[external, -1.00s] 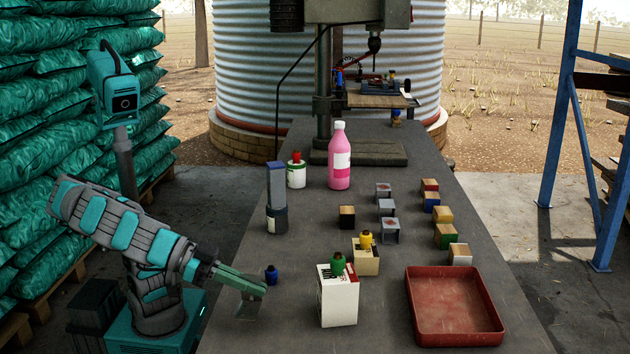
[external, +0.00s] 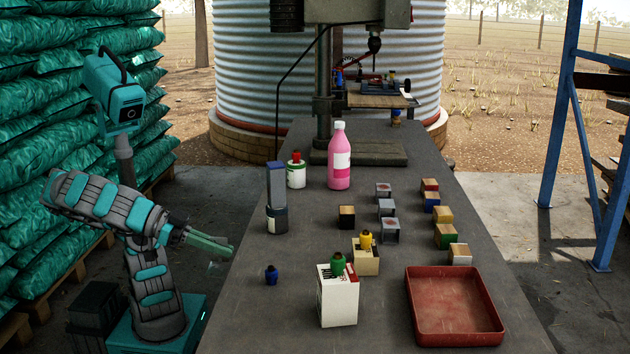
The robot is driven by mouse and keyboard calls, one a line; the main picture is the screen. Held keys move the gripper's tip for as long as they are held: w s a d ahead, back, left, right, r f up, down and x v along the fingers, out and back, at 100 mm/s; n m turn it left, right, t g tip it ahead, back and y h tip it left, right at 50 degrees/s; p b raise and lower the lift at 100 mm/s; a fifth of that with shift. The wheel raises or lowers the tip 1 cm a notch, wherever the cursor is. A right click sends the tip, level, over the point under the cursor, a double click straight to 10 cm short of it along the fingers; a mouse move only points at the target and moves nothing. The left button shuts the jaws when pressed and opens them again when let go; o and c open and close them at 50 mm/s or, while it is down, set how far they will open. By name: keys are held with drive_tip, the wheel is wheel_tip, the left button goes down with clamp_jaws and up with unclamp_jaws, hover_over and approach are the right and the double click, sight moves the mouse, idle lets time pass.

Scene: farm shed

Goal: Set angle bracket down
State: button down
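My gripper (external: 226,249) is at the left edge of the table, raised and pointing right. A small, dim grey shape (external: 213,267) shows just below its fingers, against the dark floor. It may be the angle bracket, but it is too small and faint to be sure, and I cannot tell whether the fingers hold it. The finger gap is not clear from this side.
A white box (external: 338,300) with green and red items and an empty red tray (external: 455,305) stand at the front. Several small blocks fill the right middle. A blue-grey canister (external: 277,200), a pink bottle (external: 339,160) and a drill press (external: 323,100) stand farther back.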

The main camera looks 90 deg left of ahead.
sight(267, 252)
drive_tip(key=w+a+r+n+g+y, duration=0.1)
drive_tip(key=w+a+n+y, duration=0.1)
drive_tip(key=w+a, duration=0.35)
drive_tip(key=w+a+r+n+y, duration=0.2)
drive_tip(key=a+y, duration=0.1)
drive_tip(key=a, duration=0.5)
drive_tip(key=shift+a+f+b, duration=0.1)
drive_tip(key=shift+f+b, duration=0.9)
drive_tip(key=shift+f, duration=3.1)
drive_tip(key=shift+f, duration=0.15)
drive_tip(key=c, duration=1.1)
unclamp_jaws()
drive_tip(key=shift+r, duration=0.3)
drive_tip(key=b+v, duration=0.1)
drive_tip(key=v, duration=1.1)
drive_tip(key=shift+f, duration=0.1)
